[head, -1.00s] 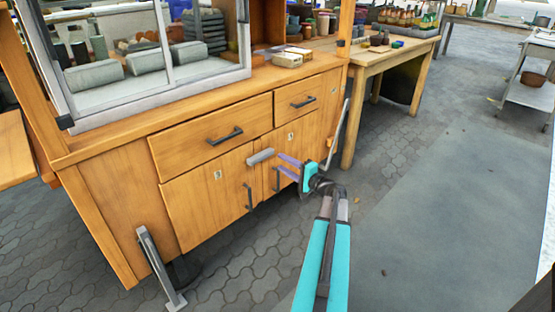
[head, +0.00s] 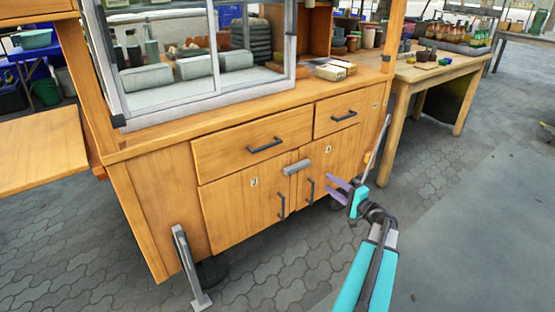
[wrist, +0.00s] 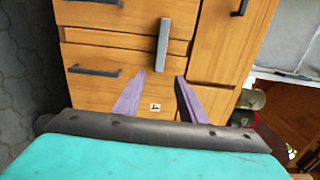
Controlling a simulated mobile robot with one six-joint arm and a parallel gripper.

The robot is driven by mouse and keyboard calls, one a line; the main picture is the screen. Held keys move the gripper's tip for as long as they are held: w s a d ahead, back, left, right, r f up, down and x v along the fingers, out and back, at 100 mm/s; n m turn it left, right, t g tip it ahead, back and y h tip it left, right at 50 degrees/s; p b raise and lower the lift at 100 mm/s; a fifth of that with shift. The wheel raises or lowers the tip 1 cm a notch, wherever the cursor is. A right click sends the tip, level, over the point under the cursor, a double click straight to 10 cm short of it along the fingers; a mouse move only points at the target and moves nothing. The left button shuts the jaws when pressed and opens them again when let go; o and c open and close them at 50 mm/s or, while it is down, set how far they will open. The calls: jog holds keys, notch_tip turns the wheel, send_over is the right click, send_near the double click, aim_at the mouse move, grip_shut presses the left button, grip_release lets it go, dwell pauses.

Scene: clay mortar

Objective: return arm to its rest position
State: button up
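My gripper (head: 338,188) is open and empty, in front of the lower right of a wooden cabinet (head: 150,200). Its two purple fingers point towards the cabinet doors. In the wrist view my gripper (wrist: 160,95) shows both fingers apart with nothing between them. Past the fingertips, that view shows the cabinet front with dark handles (wrist: 95,71) and a grey bar (wrist: 163,45). The arm stretches forward from the bottom right of the head view.
A wooden table (head: 440,72) with pots stands at the back right. A grey leg (head: 188,265) stands at the cabinet's near left corner. A side shelf (head: 40,150) juts out at the left. The paved floor at the right is clear.

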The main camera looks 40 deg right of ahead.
jog(key=w+a+f+n+g+y+p, duration=0.2)
jog(key=w+a+f+p, duration=0.1)
jog(key=a, duration=0.6)
jog(key=w+a+f+n+g+y+p, duration=0.2)
jog(key=w+a+f+g+y+p, duration=0.15)
jog(key=a, duration=0.65)
jog(key=w+a+f+n+g+y+p, duration=0.2)
jog(key=w+a+f, duration=0.15)
jog(key=a, duration=0.55)
jog(key=s+a+f+n+g+y+p, duration=0.1)
jog(key=s+a+f+n+g+p, duration=0.2)
jog(key=a, duration=0.9)
jog(key=s+a+f+n+g+p, duration=0.4)
jog(key=s+a+g+p, duration=0.35)
jog(key=s+a, duration=0.5)
jog(key=s+a+r+n+g+h+p, duration=0.1)
jog(key=s+a+n+g+h+p, duration=0.1)
jog(key=s, duration=0.5)
jog(key=s+a+r+n+g+h+p, duration=0.1)
jog(key=s+a+n+g+h+p, duration=0.2)
jog(key=s, duration=0.4)
jog(key=shift+n+h+p, duration=0.5)
jog(key=shift+h+p, duration=0.65)
jog(key=shift+p, duration=0.05)
jog(key=shift+s+r, duration=0.1)
